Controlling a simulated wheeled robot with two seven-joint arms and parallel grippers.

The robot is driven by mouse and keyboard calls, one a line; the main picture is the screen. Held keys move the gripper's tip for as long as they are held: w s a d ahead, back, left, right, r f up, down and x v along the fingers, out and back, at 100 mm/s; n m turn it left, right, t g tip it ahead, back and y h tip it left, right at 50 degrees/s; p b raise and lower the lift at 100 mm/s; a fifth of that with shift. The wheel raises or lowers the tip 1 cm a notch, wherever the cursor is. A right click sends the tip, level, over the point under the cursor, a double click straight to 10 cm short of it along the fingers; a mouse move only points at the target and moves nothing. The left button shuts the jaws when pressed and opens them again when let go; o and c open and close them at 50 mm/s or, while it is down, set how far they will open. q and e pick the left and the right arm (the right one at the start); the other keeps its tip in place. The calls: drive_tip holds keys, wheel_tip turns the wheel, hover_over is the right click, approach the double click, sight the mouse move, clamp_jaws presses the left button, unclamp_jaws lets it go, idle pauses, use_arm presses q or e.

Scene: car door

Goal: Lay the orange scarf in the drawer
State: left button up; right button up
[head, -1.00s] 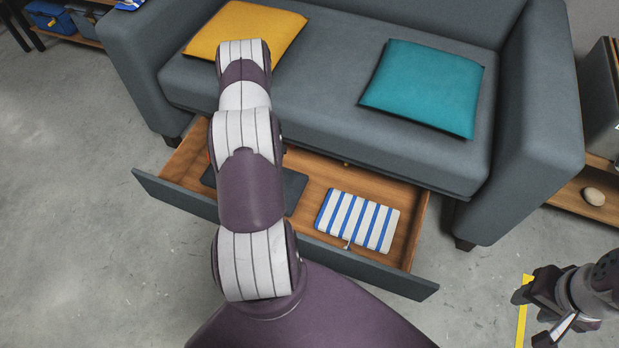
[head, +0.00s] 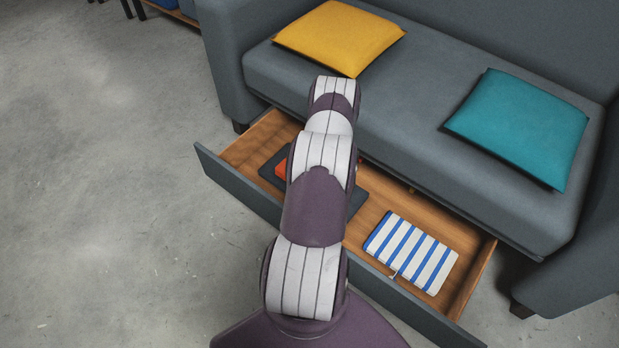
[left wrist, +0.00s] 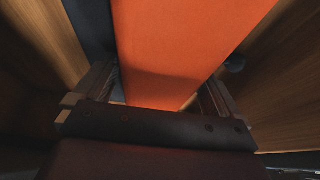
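The orange scarf (head: 282,169) shows as a small folded patch on a dark flat piece (head: 268,176) in the open drawer (head: 240,180), partly hidden by my left arm. In the left wrist view the scarf (left wrist: 185,45) fills the middle as a broad orange band. My left gripper (left wrist: 160,92) has its fingers wide apart, one on each side of the scarf, with a dark gap between the left finger and the cloth. In the head view this gripper is hidden behind its own arm. My right gripper is out of view.
A blue-and-white striped book or notebook (head: 411,252) lies in the right part of the drawer. The grey sofa (head: 430,140) stands over the drawer, with a yellow cushion (head: 340,38) and a teal cushion (head: 517,125) on it. Floor to the left is clear.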

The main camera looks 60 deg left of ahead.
use_arm(q)
drive_tip(key=p+v, duration=0.6)
drive_tip(key=v, duration=0.6)
drive_tip(key=shift+r+p, duration=0.2)
drive_tip(key=shift+p, duration=0.1)
